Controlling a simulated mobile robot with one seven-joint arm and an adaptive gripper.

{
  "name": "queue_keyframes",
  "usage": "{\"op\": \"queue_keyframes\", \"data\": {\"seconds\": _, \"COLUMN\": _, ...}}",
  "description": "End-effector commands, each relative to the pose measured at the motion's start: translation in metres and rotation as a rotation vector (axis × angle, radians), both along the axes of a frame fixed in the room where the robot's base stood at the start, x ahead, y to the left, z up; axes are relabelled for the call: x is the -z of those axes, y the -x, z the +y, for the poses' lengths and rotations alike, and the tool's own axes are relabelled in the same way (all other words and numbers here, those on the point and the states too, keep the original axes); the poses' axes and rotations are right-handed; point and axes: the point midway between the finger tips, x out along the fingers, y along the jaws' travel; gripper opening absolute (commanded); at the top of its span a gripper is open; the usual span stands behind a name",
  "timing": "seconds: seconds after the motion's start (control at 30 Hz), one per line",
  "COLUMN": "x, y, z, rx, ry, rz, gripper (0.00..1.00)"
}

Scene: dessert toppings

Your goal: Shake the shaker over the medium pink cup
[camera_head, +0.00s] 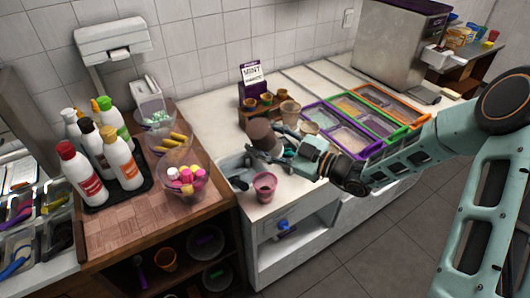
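A pink cup (265,187) stands upright on the white counter, near its front edge. A dark brown cylinder (262,133), which looks like the shaker, is at my gripper (262,150). My gripper's dark fingers appear closed around its lower part, and it looks tilted. The shaker is above and behind the pink cup in the picture, held over the counter by the sink area. The fingers hide part of the shaker. Whether its top faces down cannot be told.
A metal sink (236,168) lies left of the cup. Colored topping trays (347,138) are right. Sauce bottles (122,160) and a candy bowl (183,190) stand left.

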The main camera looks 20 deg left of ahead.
Motion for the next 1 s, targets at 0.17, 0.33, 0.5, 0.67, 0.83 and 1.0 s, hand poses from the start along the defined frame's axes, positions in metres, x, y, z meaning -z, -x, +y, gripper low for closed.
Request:
{"op": "queue_keyframes", "data": {"seconds": 0.17, "x": -0.014, "y": 0.0, "z": 0.0, "rx": 0.0, "ry": -0.001, "rz": -0.004, "gripper": 0.14}}
{"op": "queue_keyframes", "data": {"seconds": 0.33, "x": -0.025, "y": 0.0, "z": 0.0, "rx": 0.0, "ry": -0.002, "rz": -0.004, "gripper": 0.14}}
{"op": "queue_keyframes", "data": {"seconds": 0.5, "x": -0.031, "y": 0.0, "z": 0.0, "rx": 0.0, "ry": -0.003, "rz": -0.003, "gripper": 0.14}}
{"op": "queue_keyframes", "data": {"seconds": 0.67, "x": -0.031, "y": 0.0, "z": 0.0, "rx": 0.0, "ry": -0.002, "rz": -0.002, "gripper": 0.14}}
{"op": "queue_keyframes", "data": {"seconds": 0.83, "x": -0.03, "y": 0.0, "z": 0.0, "rx": 0.0, "ry": -0.002, "rz": -0.003, "gripper": 0.14}}
{"op": "queue_keyframes", "data": {"seconds": 1.0, "x": -0.03, "y": 0.0, "z": 0.0, "rx": 0.0, "ry": -0.002, "rz": -0.003, "gripper": 0.14}}
